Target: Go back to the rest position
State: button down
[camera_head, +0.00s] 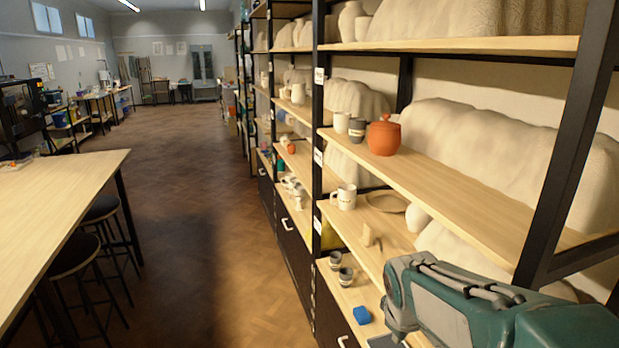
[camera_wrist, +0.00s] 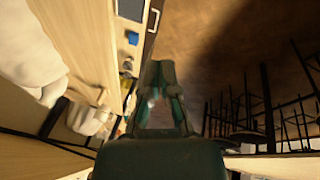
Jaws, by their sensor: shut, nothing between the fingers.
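My gripper (camera_wrist: 159,72) shows in the wrist view, its two green fingers reaching up from the dark green body at the bottom. The fingertips are together and hold nothing. Beyond them are the wooden floor and a shelf edge, with no contact visible. In the head view my green arm is at the lower right, in front of the shelves; I cannot make out the fingers there.
The shelving (camera_head: 450,195) lines the right side, close to my arm. It holds an orange lidded pot (camera_head: 384,137), a white mug (camera_head: 344,197) and a blue block (camera_head: 362,315). A table (camera_head: 60,190) with stools (camera_head: 75,255) stands left. The floor (camera_head: 190,210) between is clear.

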jog(key=s+r+m+t, duration=0.1)
jog(key=s+r+m, duration=0.1)
jog(key=s, duration=0.6)
jog(key=s+a+r+m+y, duration=0.1)
jog(key=s+r+m, duration=0.1)
jog(key=s+m, duration=0.3)
jog(key=s, duration=0.3)
jog(key=shift+s+r+t, duration=0.35)
jog(key=shift+t, duration=0.05)
